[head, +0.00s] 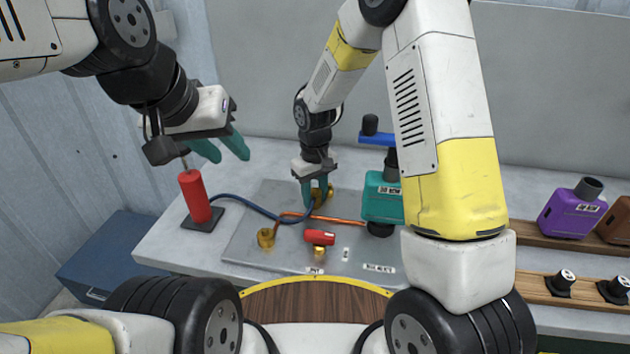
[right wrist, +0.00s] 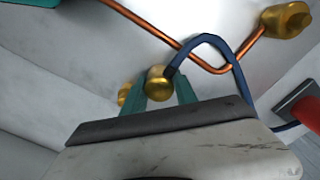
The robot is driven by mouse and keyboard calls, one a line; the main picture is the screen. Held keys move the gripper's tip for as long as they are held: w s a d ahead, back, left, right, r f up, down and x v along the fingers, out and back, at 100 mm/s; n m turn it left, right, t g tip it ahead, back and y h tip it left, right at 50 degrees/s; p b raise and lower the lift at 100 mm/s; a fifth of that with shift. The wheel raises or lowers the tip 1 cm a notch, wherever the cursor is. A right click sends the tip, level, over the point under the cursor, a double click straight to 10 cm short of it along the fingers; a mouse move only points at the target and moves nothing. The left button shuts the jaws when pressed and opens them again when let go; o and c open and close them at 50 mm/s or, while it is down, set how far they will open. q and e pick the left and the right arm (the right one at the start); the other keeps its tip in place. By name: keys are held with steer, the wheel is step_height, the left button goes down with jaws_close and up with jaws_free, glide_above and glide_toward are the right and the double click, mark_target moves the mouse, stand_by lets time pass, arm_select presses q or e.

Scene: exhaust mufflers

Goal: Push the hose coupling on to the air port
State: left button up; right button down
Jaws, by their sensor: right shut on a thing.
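My right gripper (head: 312,201) is shut on the hose coupling (right wrist: 157,83), a brass piece between its teal fingers with the blue hose (right wrist: 210,38) running from it. A smaller brass part (right wrist: 124,94), perhaps the air port, shows just beyond the fingers in the right wrist view. In the head view brass (head: 327,192) shows beside the right fingertips; the fingers partly hide it. I cannot tell whether coupling and port touch. My left gripper (head: 222,153) is open and empty, above and beside the red cylinder (head: 194,196).
The grey plate (head: 245,247) carries a brass fitting (head: 266,237), a copper pipe (head: 345,220) and a red-handled valve (head: 320,237). A teal muffler box (head: 381,198) stands right of the right gripper. A purple box (head: 572,210) stands on a wooden rack further right.

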mark_target(315, 190)
step_height(315, 190, up, 10)
stand_by(0.5)
stand_by(0.3)
